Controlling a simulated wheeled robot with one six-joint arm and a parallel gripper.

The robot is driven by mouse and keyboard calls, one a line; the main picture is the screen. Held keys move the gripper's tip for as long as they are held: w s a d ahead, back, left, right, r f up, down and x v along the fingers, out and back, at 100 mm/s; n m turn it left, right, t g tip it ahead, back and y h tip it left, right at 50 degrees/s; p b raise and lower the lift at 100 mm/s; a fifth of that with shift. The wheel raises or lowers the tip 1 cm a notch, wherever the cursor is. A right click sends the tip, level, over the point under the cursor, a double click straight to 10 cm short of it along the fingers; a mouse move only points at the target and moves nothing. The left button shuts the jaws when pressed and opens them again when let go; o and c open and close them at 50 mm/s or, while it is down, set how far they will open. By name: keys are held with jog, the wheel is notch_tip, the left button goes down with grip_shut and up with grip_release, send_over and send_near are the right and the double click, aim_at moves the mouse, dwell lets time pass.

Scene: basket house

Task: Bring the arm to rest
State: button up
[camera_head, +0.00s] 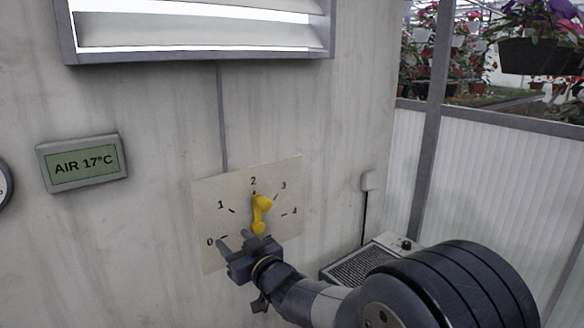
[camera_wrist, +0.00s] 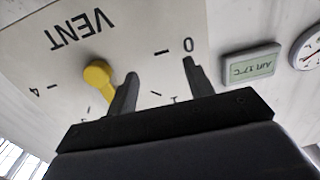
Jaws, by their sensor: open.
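My gripper (camera_head: 236,241) is open and empty in front of the lower left part of the pale dial plate (camera_head: 212,192), near the 0 mark. The plate has marks from 0 to 4. A yellow lever (camera_head: 262,206) on it stands nearly upright, its upper end by the 2 mark. In the wrist view, my gripper (camera_wrist: 160,68) has the lever (camera_wrist: 98,75) outside its fingers, beside the left one, which partly overlaps it. I cannot tell whether they touch. The plate (camera_wrist: 130,30) reads VENT there. My arm reaches in from the lower right.
A display reading AIR 17°C (camera_head: 82,163) hangs on the wall left of the plate, with a round gauge (camera_head: 4,185) at the edge. A louvred vent (camera_head: 195,28) is above. A grilled box (camera_head: 362,262) stands right of the plate, partly behind my arm.

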jog(key=shift+f+n+b, duration=0.35)
jog(key=shift+f+n, duration=0.25)
jog(key=shift+n, duration=0.1)
jog(key=shift+v, duration=0.95)
